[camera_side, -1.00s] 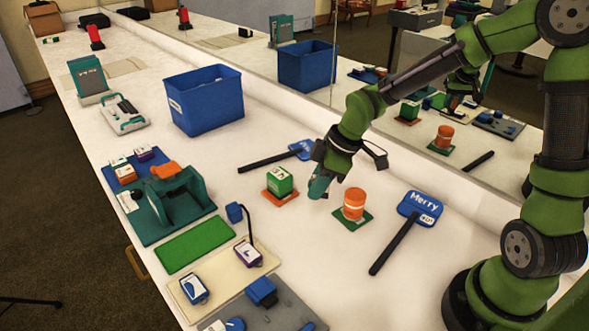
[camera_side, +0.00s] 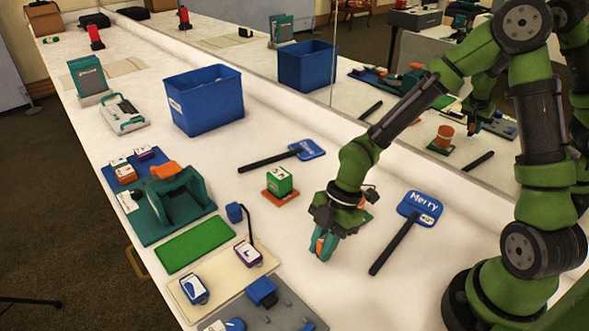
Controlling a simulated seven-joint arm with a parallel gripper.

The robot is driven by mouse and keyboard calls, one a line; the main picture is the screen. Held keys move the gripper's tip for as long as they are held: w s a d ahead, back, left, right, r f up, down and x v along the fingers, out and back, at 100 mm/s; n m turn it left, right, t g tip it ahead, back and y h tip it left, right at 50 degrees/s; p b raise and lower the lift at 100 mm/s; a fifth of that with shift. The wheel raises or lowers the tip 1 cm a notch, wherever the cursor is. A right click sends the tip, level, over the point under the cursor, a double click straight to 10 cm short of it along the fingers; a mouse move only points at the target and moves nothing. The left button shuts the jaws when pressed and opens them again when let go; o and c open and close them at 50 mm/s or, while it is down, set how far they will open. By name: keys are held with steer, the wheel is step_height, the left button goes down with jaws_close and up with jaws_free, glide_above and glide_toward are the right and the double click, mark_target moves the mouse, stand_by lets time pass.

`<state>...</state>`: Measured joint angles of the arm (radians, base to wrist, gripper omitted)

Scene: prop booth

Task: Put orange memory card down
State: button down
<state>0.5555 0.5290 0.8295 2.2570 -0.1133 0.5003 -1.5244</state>
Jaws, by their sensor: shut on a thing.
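My gripper (camera_side: 324,246) is low over the white table, in the right middle of the side view, its teal fingers pointing down. It is shut on the orange memory card, of which only a small orange sliver (camera_side: 319,244) shows between the fingers. I cannot tell whether the card touches the table. The wrist hides most of the orange cylinder and its green base behind it.
A green block on an orange base (camera_side: 280,182) stands left of my gripper. A blue "Merry" paddle (camera_side: 421,207) lies to the right, another blue paddle (camera_side: 311,149) behind. A green mat (camera_side: 194,244), cream board (camera_side: 222,270) and blue bin (camera_side: 206,100) are left. A mirror lines the back.

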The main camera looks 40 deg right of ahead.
steer(key=shift+f, duration=0.65)
steer(key=c, duration=1)
jaws_free()
steer(key=shift+f, duration=0.1)
steer(key=shift+c, duration=0.2)
